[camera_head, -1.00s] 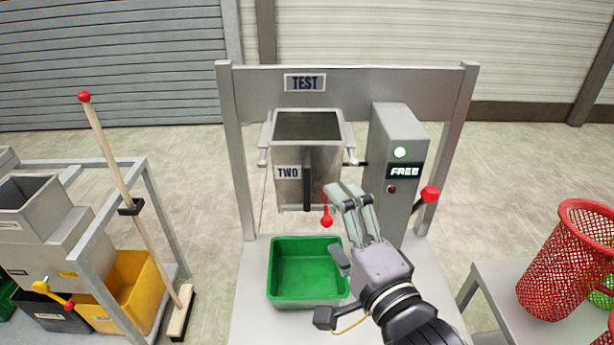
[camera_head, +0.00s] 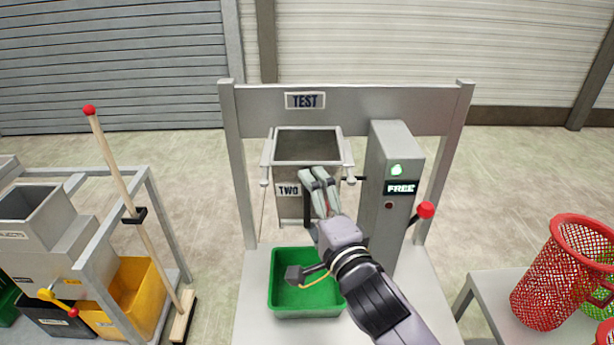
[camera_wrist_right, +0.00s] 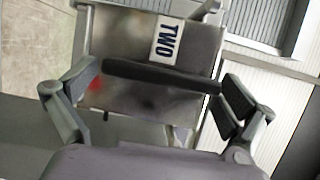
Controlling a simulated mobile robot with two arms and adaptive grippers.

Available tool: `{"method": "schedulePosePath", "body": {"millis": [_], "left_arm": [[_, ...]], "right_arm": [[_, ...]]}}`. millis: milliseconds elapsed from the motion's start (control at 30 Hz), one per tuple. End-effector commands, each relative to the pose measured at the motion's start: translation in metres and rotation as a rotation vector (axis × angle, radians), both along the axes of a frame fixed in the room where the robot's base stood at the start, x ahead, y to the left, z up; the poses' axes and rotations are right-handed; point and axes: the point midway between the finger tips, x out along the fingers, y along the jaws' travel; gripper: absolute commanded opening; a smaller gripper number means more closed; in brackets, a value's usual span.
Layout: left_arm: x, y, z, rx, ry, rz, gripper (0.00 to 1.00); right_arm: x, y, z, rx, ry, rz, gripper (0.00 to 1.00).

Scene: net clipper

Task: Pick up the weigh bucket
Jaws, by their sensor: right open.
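The weigh bucket (camera_head: 306,150) is a grey metal box with an open top and a "TWO" label, hanging in the frame marked "TEST". It also shows close up in the right wrist view (camera_wrist_right: 130,42), with a black bar handle (camera_wrist_right: 160,76) across its front. My right gripper (camera_head: 318,180) is in front of the bucket's front face and hides part of it. In the wrist view its fingers (camera_wrist_right: 158,95) are spread open, one on each side of the handle. I cannot tell whether they touch it. My left gripper is not in view.
A green tray (camera_head: 283,310) sits on the bench below the bucket. A grey control box (camera_head: 377,215) reading "FREE", with a red-knobbed lever (camera_head: 425,210), stands right of the bucket. A red mesh basket (camera_head: 548,285) stands at the right, a broom (camera_head: 125,180) at the left.

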Motion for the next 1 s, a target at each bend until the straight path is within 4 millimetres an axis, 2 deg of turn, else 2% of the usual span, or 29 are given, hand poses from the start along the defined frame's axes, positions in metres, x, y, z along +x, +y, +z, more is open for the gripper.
{"method": "schedulePosePath", "body": {"millis": [67, 1000], "left_arm": [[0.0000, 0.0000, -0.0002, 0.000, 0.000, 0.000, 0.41], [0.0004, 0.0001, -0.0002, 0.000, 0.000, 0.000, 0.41]], "right_arm": [[-0.0002, -0.0001, -0.0002, 0.000, 0.000, 0.000, 0.98], [-0.0004, -0.0001, -0.0010, 0.000, 0.003, 0.000, 0.35]]}}
